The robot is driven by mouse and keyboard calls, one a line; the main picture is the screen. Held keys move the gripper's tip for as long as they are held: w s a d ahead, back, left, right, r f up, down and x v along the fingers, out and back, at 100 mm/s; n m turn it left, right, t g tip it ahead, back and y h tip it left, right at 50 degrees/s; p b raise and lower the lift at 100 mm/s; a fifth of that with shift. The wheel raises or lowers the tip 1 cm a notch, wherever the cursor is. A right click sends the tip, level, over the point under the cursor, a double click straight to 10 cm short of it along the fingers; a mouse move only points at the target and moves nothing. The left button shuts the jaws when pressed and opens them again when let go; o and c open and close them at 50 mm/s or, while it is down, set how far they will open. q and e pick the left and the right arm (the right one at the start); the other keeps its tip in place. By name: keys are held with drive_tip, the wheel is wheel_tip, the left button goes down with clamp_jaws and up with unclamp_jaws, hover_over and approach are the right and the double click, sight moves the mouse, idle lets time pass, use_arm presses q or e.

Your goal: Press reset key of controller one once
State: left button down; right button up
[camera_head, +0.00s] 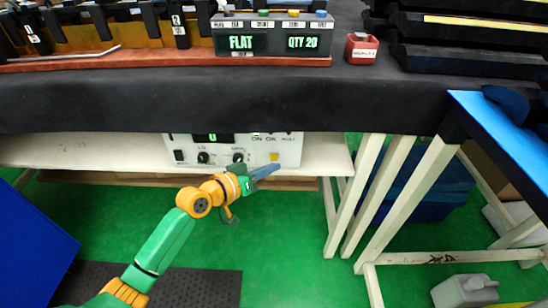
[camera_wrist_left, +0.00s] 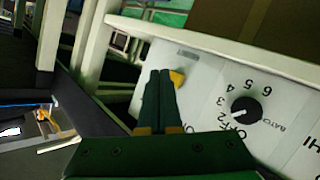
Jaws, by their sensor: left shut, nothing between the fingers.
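A white controller (camera_head: 220,147) stands on the shelf under the bench, with a small display, black knobs and a yellow key (camera_head: 273,157) at its right. In the left wrist view the controller's panel (camera_wrist_left: 208,97) shows a black dial (camera_wrist_left: 246,109) and the yellow key (camera_wrist_left: 178,77). My left gripper (camera_head: 277,168) is shut and empty, its tips just below the key in the head view. In the left wrist view its fingertips (camera_wrist_left: 160,76) lie beside the key and partly cover it. I cannot tell whether they touch. No reset label is readable.
A display unit (camera_head: 270,42) reading FLAT and QTY 20, with coloured buttons, stands on the dark bench (camera_head: 230,98). A small red box (camera_head: 361,48) is beside it. The white shelf (camera_head: 100,150) edge runs below the controller. Pale table legs (camera_head: 400,205) stand to the right.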

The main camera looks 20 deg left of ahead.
use_arm(q)
drive_tip(key=s+p, duration=0.1)
drive_tip(key=s, duration=0.1)
drive_tip(key=s+d+p, duration=0.1)
drive_tip(key=s+p, duration=0.1)
drive_tip(key=shift+s+d, duration=0.2)
drive_tip(key=shift+s, duration=0.2)
idle(0.4)
